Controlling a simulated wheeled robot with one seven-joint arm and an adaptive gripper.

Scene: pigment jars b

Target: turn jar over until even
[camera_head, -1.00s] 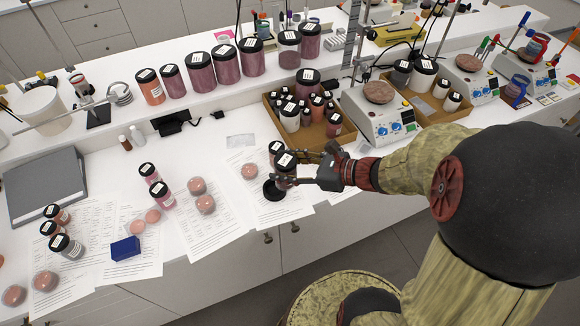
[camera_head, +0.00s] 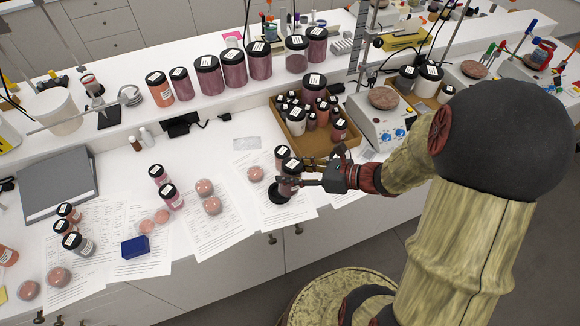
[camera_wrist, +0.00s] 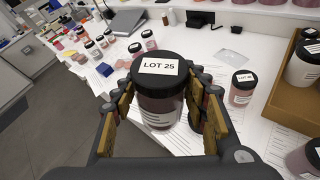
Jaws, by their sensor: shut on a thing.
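Printed sheets (camera_head: 215,232) cover the counter front, with pink round samples (camera_head: 212,205), more jars (camera_head: 170,196) and a blue block (camera_head: 135,247) on the left. A cardboard tray of jars (camera_head: 315,142) and a hotplate device (camera_head: 385,118) stand behind my gripper.

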